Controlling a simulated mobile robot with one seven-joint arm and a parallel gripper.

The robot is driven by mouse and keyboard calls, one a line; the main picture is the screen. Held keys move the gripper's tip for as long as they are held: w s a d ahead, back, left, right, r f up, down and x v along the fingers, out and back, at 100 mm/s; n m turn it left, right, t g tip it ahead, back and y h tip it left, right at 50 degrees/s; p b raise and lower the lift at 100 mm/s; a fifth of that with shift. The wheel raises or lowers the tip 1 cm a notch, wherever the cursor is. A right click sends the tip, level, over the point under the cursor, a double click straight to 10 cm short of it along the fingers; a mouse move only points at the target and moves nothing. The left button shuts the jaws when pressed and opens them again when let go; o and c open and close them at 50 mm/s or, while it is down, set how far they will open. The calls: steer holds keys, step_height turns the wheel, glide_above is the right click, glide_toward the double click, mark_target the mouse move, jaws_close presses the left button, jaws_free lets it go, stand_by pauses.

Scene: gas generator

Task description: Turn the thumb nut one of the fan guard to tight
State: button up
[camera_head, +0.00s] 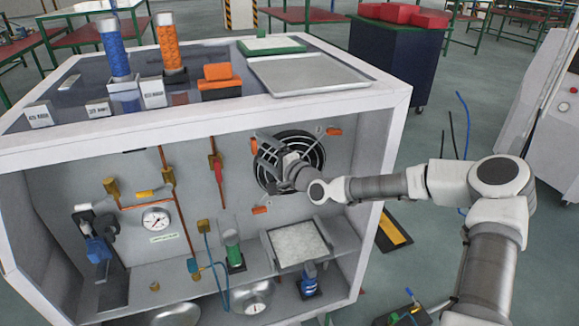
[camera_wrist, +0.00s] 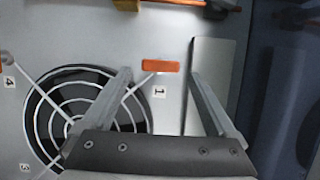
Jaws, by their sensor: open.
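The fan guard (camera_head: 312,151) is a round black fan with pale rings on the cabinet's back panel. It also shows at the left in the wrist view (camera_wrist: 47,108). Thumb nut one (camera_wrist: 160,66) is an orange bar lying crosswise, beside the label marked 1 (camera_wrist: 159,92). In the head view it appears as a small orange piece (camera_head: 254,147) at the guard's upper left. My gripper (camera_wrist: 160,74) is open and empty. In the wrist view its fingertips lie left and right of the nut, apart from it. How far they are from the panel is unclear.
Other orange nuts stand at the guard's upper right (camera_head: 334,132) and lower left (camera_head: 260,210). A red-handled valve on a copper pipe (camera_head: 217,165) is left of my gripper. A framed white pad (camera_head: 298,243) sits below. The cabinet top (camera_head: 390,92) overhangs the panel.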

steer(key=p+v, duration=0.1)
steer(key=v, duration=1.4)
steer(key=shift+s, duration=0.25)
